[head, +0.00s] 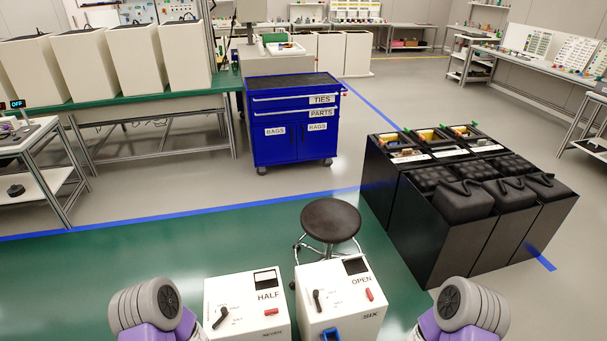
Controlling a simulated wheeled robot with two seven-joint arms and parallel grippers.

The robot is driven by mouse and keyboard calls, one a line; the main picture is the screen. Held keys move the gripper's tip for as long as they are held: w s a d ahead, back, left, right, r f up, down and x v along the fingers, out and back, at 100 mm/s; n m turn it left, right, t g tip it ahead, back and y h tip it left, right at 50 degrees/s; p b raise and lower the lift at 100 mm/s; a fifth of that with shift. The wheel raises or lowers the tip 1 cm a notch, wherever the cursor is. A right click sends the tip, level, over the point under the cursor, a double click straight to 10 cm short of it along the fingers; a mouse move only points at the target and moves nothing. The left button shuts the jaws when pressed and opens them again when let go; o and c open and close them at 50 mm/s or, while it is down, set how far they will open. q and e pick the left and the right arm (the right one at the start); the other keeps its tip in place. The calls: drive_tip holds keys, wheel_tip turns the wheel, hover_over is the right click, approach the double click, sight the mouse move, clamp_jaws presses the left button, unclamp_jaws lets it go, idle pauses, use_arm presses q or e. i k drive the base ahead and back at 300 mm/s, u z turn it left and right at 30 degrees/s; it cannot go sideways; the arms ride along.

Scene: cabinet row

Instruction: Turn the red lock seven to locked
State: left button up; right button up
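The white cabinet marked SEVEN (245,300) stands at the bottom centre, with a sign reading HALF (267,295). Its front panel has a black turning handle (221,317) and a small red lock (271,312). The lock's exact setting is too small to read. To its right stands a similar white cabinet marked SIX (341,295), reading OPEN, with its own black handle (317,300), red lock (369,295) and a blue part at its lower edge (331,335). Parts of both my arms show at the bottom left and right, but neither gripper is in view.
A round black stool (331,220) stands just behind the two cabinets. Black bins (430,215) stand at the right. A blue drawer cart (293,120) is farther back, near a green-topped bench (130,98). Green floor lies open at the left.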

sight(271, 312)
drive_tip(key=z, duration=1.95)
drive_tip(key=i, duration=1.5)
drive_tip(key=u, duration=3.9)
